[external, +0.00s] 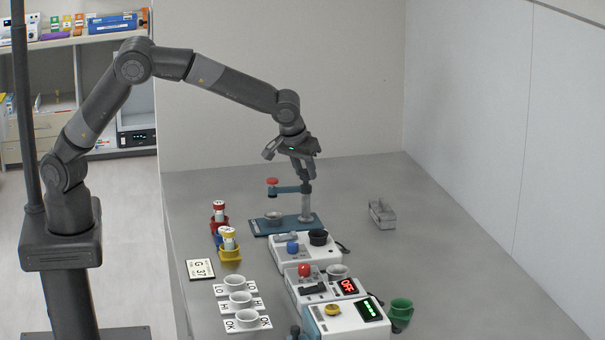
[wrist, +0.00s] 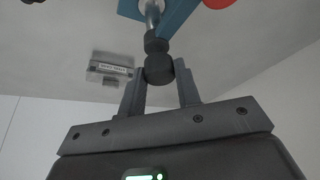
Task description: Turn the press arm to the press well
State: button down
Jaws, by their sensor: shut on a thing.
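The press arm (external: 288,189) is a blue bar with a red knob (external: 272,181) at its left end, on a silver post (external: 306,206). The post stands on a blue base (external: 265,228), and a pale press well (external: 273,217) sits on the base below the red knob. My gripper (external: 303,172) reaches down to the top of the post. In the wrist view, my gripper (wrist: 160,85) is shut on a dark round knob (wrist: 159,69) above the post. The blue arm (wrist: 180,15) and part of the red knob (wrist: 217,3) show at the top edge.
In front stand several white devices, one with a red display (external: 348,287) and one with a green display (external: 369,310). Several white cups (external: 238,299) sit at the left, near red and yellow holders (external: 230,253). A grey tray (external: 382,214) lies to the right, with clear table around it.

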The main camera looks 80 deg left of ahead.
jog(key=shift+n, duration=0.6)
jog(key=c, duration=1.1)
grip_release()
jog(key=shift+o, duration=0.2)
jog(key=v, duration=1)
jog(key=shift+d+r, duration=0.3)
jog(key=shift+r, duration=0.1)
jog(key=shift+w, duration=0.1)
